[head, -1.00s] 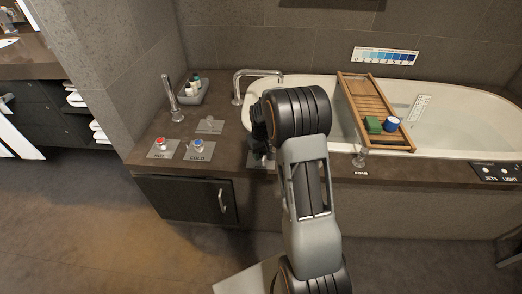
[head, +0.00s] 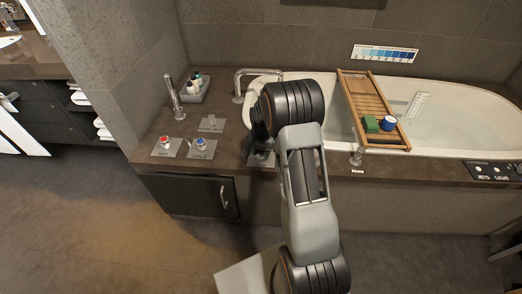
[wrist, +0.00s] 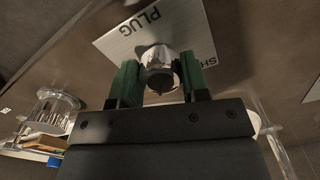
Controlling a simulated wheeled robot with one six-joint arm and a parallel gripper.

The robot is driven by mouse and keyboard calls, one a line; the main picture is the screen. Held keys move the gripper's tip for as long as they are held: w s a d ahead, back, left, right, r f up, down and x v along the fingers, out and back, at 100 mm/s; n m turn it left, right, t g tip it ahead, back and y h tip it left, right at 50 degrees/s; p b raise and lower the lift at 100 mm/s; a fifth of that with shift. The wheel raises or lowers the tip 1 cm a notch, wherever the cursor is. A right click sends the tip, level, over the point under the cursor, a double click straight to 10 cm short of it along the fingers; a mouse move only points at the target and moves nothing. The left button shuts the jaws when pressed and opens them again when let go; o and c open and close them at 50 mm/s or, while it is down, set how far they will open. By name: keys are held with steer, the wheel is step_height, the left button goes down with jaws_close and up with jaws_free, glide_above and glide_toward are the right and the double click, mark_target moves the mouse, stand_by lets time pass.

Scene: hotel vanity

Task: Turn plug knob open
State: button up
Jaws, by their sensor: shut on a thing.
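The plug knob (wrist: 160,72) is a shiny chrome knob on a pale plate (wrist: 120,40) lettered "PLUG", with part of another word at its right. In the wrist view my gripper (wrist: 160,84) has its two green fingers on either side of the knob, shut on it. In the head view my gripper (head: 258,150) is at the deck by the tub's near left corner, and my arm hides most of the knob and part of the plate.
Red-topped HOT (head: 165,141) and blue-topped COLD (head: 201,143) knobs stand to the left. A FOAM knob (head: 356,157) is to the right. A faucet (head: 240,86), a toiletry tray (head: 194,92) and the bathtub (head: 450,146) with a wooden caddy (head: 352,88) lie behind.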

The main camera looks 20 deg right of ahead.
steer(key=shift+m, duration=1)
steer(key=shift+w+a, duration=0.1)
steer(key=o, duration=0.9)
step_height(320, 180, up, 14)
steer(key=p, duration=0.3)
